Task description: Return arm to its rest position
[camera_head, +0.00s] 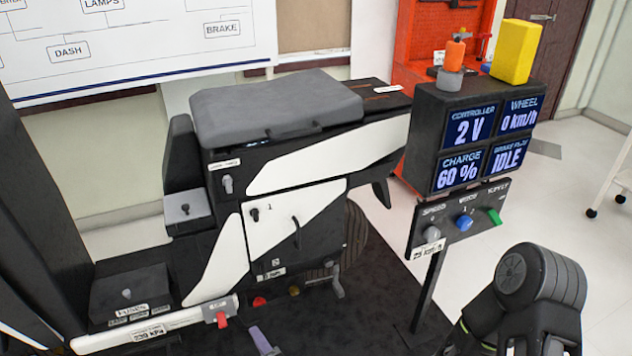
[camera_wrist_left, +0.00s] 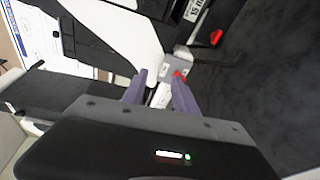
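My left gripper (camera_wrist_left: 160,76) shows in the left wrist view with its two purple fingers apart. Nothing is held between them; a white and grey part and a red lever (camera_wrist_left: 179,74) show beyond the fingertips. In the head view only a purple finger of this left gripper (camera_head: 262,341) shows at the bottom edge, below the white tube (camera_head: 155,328) with its red clip (camera_head: 222,320). Of my right arm, a dark rounded link (camera_head: 540,290) fills the lower right; its gripper is out of the picture.
The black and white chassis rig (camera_head: 300,158) with a grey seat (camera_head: 275,103) stands in the middle. A display box (camera_head: 425,140) and a knob panel (camera_head: 459,221) on a post stand right of it. An orange rack (camera_head: 436,25) is behind.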

